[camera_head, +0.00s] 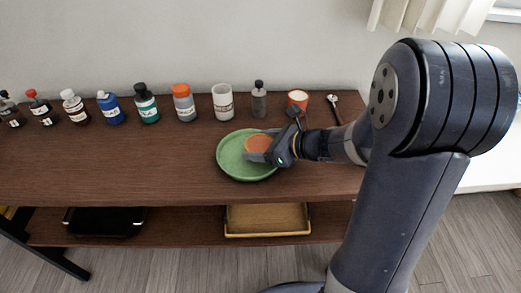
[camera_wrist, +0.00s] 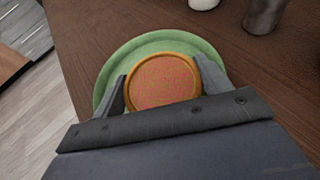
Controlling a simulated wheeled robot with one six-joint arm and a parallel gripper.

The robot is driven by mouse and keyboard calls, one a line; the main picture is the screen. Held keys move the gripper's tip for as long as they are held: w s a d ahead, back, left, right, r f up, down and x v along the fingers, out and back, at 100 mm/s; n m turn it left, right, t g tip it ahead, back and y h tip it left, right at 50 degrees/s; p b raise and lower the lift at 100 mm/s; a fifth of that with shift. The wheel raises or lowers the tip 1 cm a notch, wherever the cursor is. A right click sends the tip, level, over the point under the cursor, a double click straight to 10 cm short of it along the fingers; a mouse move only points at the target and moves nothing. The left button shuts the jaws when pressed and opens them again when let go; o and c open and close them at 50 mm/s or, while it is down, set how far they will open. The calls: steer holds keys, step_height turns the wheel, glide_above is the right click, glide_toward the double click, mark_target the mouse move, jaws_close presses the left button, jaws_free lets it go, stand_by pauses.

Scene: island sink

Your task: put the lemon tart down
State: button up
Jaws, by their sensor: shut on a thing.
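The lemon tart (camera_head: 258,143) is a small round tart with a golden rim and an orange-pink top. It also shows in the wrist view (camera_wrist: 162,82), between the two fingers. My gripper (camera_head: 259,150) is shut on the tart, one finger on each side of it. In the wrist view my gripper (camera_wrist: 160,92) covers the near edge of the tart. A green plate (camera_head: 232,168) lies under the tart on the brown table; its rim shows in the wrist view (camera_wrist: 110,77). I cannot tell whether the tart touches the plate.
Several bottles line the back of the brown table (camera_head: 110,165), with a white jar (camera_head: 223,102), a dark bottle (camera_head: 259,99) and a red cup (camera_head: 298,100) nearest the plate. A spoon (camera_head: 334,108) lies back right. A wooden tray (camera_head: 268,220) sits on the lower shelf. The table's left front is clear.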

steer(key=shift+f, duration=0.7)
steer(key=shift+f+b, duration=0.25)
steer(key=shift+b, duration=0.05)
steer(key=o, duration=0.7)
steer(key=shift+r, duration=0.1)
steer(key=shift+r, duration=0.1)
steer(key=shift+d+r+p, duration=0.15)
steer(key=shift+r+p, duration=0.05)
steer(key=shift+p, duration=0.15)
steer(key=p+v, duration=0.1)
steer(key=v, duration=1)
steer(key=shift+s+d+p, duration=0.25)
steer(key=shift+p, duration=0.1)
steer(key=shift+a, duration=0.1)
